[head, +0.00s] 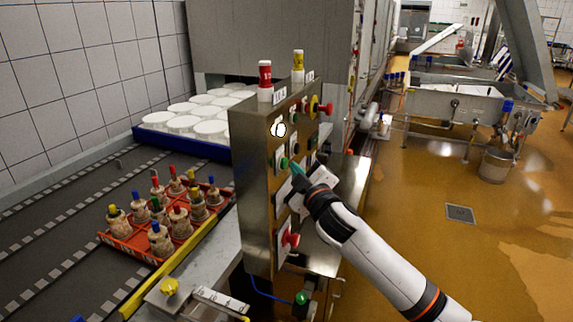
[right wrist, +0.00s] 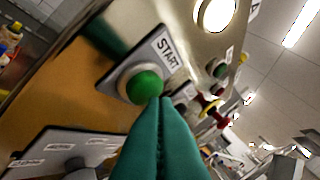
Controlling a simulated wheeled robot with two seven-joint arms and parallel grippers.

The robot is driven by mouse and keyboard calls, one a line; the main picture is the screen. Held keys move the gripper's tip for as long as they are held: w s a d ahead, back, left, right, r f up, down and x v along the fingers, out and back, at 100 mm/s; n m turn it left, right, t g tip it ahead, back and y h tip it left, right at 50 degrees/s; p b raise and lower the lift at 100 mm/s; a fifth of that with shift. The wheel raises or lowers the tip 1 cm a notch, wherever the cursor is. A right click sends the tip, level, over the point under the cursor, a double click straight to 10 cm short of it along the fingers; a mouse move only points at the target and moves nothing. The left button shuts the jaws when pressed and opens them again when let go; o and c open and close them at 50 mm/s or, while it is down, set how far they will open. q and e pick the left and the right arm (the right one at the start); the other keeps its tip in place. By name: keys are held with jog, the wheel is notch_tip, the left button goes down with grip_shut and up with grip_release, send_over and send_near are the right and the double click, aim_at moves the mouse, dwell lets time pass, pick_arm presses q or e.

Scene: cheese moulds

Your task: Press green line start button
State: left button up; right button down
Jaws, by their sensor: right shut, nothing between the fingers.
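The green start button (right wrist: 145,86) sits on a square plate with a START label (right wrist: 165,45) in the right wrist view. In the head view the green button (head: 283,163) is on the side of the steel control box (head: 254,190). My right gripper (right wrist: 160,102) is shut and empty. Its green fingertips are at the button's lower right edge in the wrist view; I cannot tell whether they touch it. In the head view the right gripper (head: 293,167) points at the button from the right. My left gripper is not in view.
Other controls crowd the panel: a lit white lamp (head: 278,129), a red knob (head: 326,109) and a lower red button (head: 291,239). A red crate (head: 118,240) of moulds stands on the conveyor at left. White moulds fill a blue tray (head: 180,150) behind. Open floor lies right.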

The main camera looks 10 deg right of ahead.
jog(key=shift+w+a, duration=0.25)
jog(key=shift+a, duration=0.15)
dwell(0.7)
dwell(0.3)
jog(key=shift+s+d+p, duration=0.3)
jog(key=shift+s+d, duration=0.2)
jog(key=shift+d, duration=0.2)
jog(key=s+d, duration=0.1)
jog(key=s+d+p, duration=0.1)
jog(key=d, duration=0.2)
jog(key=shift+s+d, duration=0.1)
jog(key=shift+s, duration=0.3)
dwell(0.3)
